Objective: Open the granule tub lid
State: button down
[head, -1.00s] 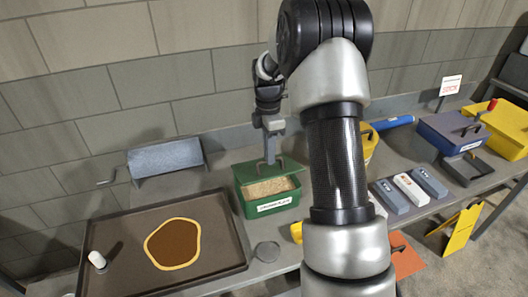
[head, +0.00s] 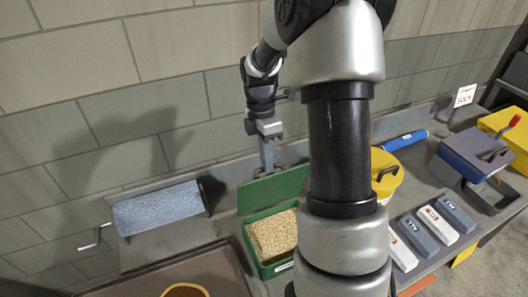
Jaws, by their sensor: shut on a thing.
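The green granule tub (head: 254,262) stands on the bench and is filled with tan granules (head: 273,235). Its green lid (head: 272,190) is raised at the tub's back edge and stands steeply, so the granules show. My gripper (head: 269,166) is at the lid's upper edge, shut on the lid's handle. The fingertips are small in this view and the exact grip on the handle is hard to make out. My arm covers the right side of the tub.
A speckled grey roller with a crank (head: 160,210) is left of the tub. A brown tray (head: 215,268) lies in front. A yellow lidded bucket (head: 385,172), a blue cylinder (head: 405,141) and several small boxes (head: 437,220) are to the right. The wall rises close behind.

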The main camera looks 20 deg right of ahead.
jog(key=shift+w+a+f+g, duration=0.1)
jog(key=shift+w+f+g, duration=0.25)
jog(key=shift+w+g, duration=0.4)
jog(key=shift+w+f+g, duration=0.35)
jog(key=shift+w+g, duration=0.3)
jog(key=shift+w, duration=0.1)
jog(key=c, duration=1.8)
grip_release()
jog(key=shift+w, duration=0.15)
jog(key=shift+r, duration=0.1)
jog(key=v, duration=1.7)
jog(key=shift+w+r, duration=0.15)
